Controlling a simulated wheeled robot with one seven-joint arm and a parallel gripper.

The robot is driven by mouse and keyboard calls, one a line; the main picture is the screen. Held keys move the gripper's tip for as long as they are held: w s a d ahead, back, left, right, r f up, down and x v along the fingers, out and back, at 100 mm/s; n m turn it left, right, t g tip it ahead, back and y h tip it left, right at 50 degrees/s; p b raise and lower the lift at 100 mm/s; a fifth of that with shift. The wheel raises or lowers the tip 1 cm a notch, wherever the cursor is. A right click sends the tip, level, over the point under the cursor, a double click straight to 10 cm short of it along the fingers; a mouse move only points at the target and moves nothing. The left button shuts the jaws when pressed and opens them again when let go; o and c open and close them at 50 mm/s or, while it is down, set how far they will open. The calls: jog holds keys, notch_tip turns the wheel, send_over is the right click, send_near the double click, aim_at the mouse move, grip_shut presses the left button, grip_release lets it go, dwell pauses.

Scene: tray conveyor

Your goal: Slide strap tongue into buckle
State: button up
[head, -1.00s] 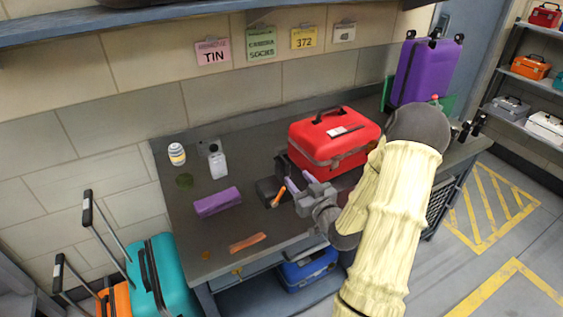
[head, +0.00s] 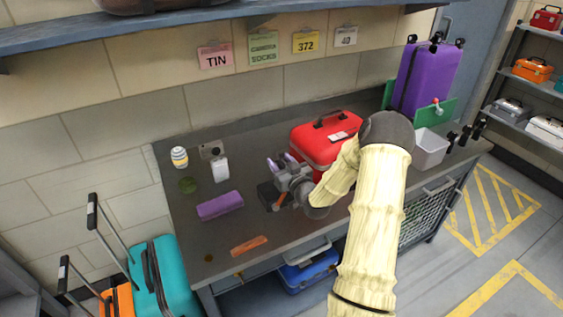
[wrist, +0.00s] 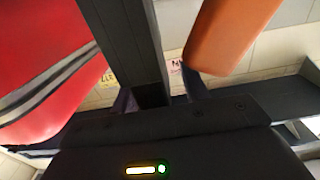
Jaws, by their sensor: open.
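The red case (head: 318,140) stands on the workbench, to the right of my gripper and partly hidden by my arm. It also fills the left of the wrist view (wrist: 40,70). My gripper (head: 281,161) is open in front of the case's left side, with its fingers pointing up and away. In the wrist view, a dark strap-like band (wrist: 122,40) comes down to between the fingers (wrist: 157,97); whether they touch it I cannot tell. An orange piece (head: 280,199) is beside a black block (head: 267,194) just below my gripper. I cannot make out the buckle or strap tongue.
A grey bin (head: 430,148) and purple suitcase (head: 425,75) stand right.

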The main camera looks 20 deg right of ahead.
grip_shut()
jog(key=shift+r, duration=0.15)
jog(key=shift+r+p, duration=1.45)
jog(key=shift+r, duration=1.1)
jog(key=shift+r+p, duration=1)
jog(key=shift+r, duration=0.95)
